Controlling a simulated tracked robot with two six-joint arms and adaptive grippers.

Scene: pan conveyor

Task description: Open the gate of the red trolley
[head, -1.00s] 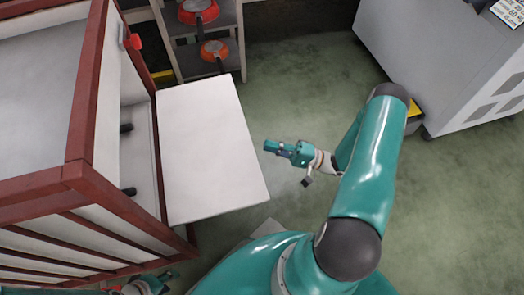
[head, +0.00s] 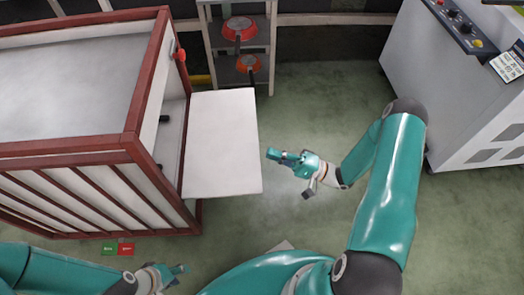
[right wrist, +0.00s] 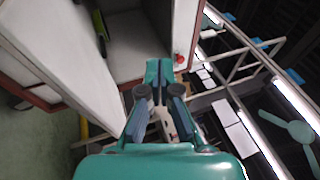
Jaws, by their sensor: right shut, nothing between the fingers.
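The red trolley (head: 130,143) is a red-framed box with pale panels at the left of the head view. Its white gate (head: 222,140) stands swung out to the right from the trolley's right side, leaving an opening behind it. A red latch (head: 179,54) sits at the far upper corner post. My right gripper (head: 271,154) is shut and empty, just right of the gate's outer edge and apart from it in the picture. In the right wrist view its fingers (right wrist: 158,92) point toward the trolley, with a pale panel (right wrist: 75,45) at left. My left gripper (head: 184,269) is low, in front of the trolley; its jaws are too small to read.
A grey shelf (head: 264,72) with red and orange pans (head: 240,27) stands behind the gate. A grey machine (head: 455,90) with a control panel stands at the right. Green floor between gate and machine is clear, apart from my right arm.

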